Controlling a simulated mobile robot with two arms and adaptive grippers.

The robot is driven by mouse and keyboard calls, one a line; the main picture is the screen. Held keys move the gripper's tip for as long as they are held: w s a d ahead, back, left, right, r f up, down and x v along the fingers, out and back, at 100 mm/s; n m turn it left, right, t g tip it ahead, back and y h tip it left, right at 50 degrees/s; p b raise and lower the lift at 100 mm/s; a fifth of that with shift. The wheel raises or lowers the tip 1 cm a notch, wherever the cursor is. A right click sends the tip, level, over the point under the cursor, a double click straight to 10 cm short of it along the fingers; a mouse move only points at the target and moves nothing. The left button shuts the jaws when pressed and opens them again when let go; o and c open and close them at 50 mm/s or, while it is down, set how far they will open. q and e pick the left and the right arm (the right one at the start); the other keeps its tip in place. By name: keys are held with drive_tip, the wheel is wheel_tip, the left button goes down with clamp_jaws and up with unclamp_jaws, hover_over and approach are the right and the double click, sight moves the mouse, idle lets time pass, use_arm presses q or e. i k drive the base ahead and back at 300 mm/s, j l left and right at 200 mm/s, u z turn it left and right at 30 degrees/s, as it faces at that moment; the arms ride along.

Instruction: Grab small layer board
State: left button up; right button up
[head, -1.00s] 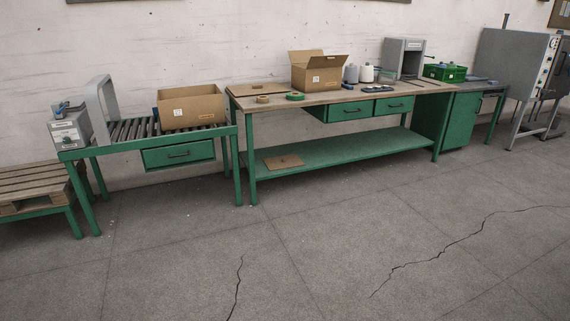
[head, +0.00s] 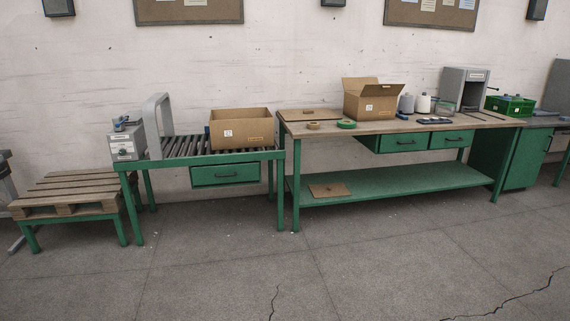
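A small brown board (head: 329,190) lies flat on the lower green shelf of the workbench, near its left end. A larger flat brown board (head: 310,115) lies on the bench top at the left, behind the tape rolls. Neither of my grippers shows in the head view.
The green workbench (head: 405,181) carries an open carton (head: 370,101), cones and tape rolls. A roller conveyor (head: 180,147) with another carton (head: 242,128) stands left of it, then a wooden pallet (head: 70,190). The cracked grey floor in front is clear.

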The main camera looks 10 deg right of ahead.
sight(319, 191)
drive_tip(key=i+l+z, duration=0.35)
drive_tip(key=i, duration=0.7)
drive_tip(key=i+z, duration=0.35)
drive_tip(key=i, duration=0.7)
